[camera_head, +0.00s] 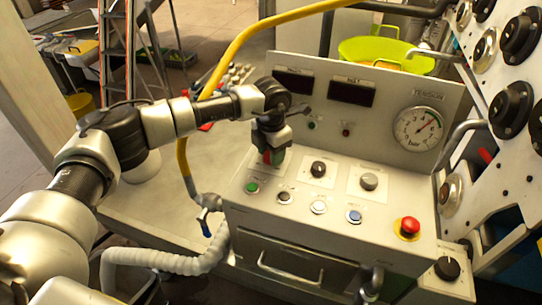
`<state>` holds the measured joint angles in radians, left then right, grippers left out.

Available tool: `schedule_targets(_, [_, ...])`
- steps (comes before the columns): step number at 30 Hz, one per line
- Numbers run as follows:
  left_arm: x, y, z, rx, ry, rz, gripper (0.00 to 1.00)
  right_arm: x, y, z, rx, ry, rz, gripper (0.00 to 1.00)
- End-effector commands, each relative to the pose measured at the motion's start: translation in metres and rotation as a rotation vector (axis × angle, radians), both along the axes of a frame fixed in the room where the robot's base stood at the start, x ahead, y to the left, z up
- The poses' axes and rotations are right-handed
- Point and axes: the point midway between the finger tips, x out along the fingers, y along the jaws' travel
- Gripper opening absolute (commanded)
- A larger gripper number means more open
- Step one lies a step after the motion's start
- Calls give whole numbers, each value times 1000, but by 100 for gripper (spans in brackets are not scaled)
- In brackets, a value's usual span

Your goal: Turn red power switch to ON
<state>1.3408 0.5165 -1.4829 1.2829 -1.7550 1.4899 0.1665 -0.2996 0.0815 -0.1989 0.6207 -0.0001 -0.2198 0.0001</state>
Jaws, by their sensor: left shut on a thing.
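My left gripper (273,147) reaches down onto the left part of the grey control panel (300,232). It is shut on the red power switch (267,157), of which only a small red part shows between and below the fingers. The fingers hide most of the switch, so I cannot tell which way it points. My right gripper is not in view.
Right of the gripper are a black knob (318,169) and a grey knob (369,181). In front are a green button (252,188), a blue button (354,216) and a red mushroom button (409,226). A pressure gauge (418,129) stands behind. A yellow hose (240,45) arches over my arm.

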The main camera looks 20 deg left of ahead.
Motion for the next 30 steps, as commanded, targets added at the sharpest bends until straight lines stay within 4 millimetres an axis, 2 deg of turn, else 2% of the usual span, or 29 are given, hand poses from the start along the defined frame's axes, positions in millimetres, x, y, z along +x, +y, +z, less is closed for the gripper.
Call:
schedule_targets(1, [1,0,-4,-1,-4,-38,20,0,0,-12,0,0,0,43])
schedule_targets(12, [1,0,-4,-2,-6,-383,20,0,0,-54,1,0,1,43])
schedule_targets(30, [1,0,-1,-2,-6,-951,20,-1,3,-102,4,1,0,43])
